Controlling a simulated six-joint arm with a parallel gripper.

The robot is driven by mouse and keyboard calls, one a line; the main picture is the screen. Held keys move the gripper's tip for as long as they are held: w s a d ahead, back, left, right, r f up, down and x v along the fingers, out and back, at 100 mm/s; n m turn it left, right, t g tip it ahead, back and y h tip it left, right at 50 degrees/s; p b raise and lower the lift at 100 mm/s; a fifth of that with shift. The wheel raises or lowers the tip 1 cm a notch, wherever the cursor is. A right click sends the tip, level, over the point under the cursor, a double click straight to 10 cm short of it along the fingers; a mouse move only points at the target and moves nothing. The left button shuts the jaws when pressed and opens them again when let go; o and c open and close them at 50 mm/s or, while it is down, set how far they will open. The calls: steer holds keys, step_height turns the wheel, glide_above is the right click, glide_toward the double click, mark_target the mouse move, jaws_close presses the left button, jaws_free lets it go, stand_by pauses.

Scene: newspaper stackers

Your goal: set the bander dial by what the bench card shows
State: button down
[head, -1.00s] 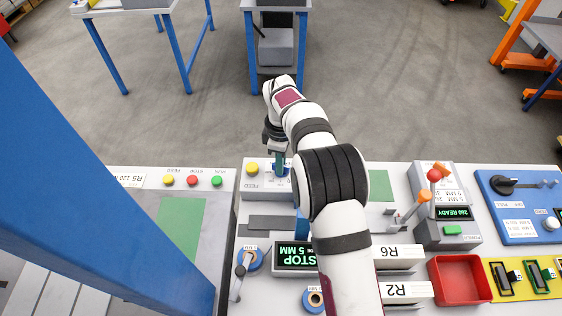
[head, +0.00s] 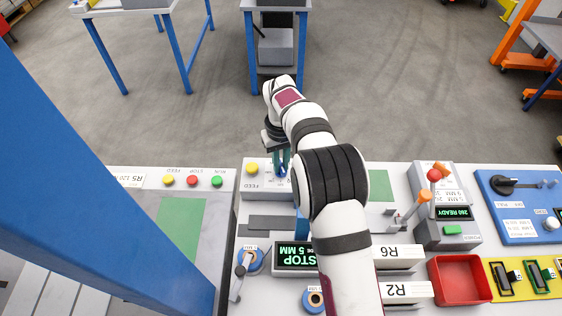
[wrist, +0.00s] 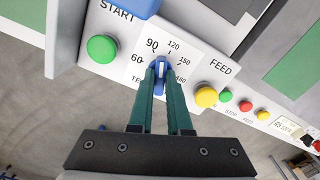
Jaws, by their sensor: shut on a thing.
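The bander dial (wrist: 161,69) is a small blue knob with a white line, on a white plate marked 60, 90, 120, 150 and 180. Its line points roughly between 90 and 120; the exact setting is hard to read. My gripper (wrist: 161,74) has its two green fingers on either side of the knob, shut on it. In the head view my gripper (head: 282,172) is at the dial, which is partly hidden by the fingers. A white card reading R5 120 N (head: 130,180) lies on the left bench; I cannot tell whether it is the bench card.
A green START button (wrist: 102,48) and a yellow FEED button (wrist: 206,96) flank the dial. A display reads STOP 5 MM (head: 295,255). R6 (head: 398,252) and R2 (head: 404,290) labels and a red tray (head: 460,280) are to the right. A blue post (head: 90,190) stands left.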

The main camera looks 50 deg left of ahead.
mark_target(281, 165)
steer(key=shift+m, duration=2.1)
steer(key=c, duration=0.9)
jaws_free()
steer(key=shift+o, duration=0.2)
step_height(281, 165, up, 16)
steer(key=shift+f, duration=0.1)
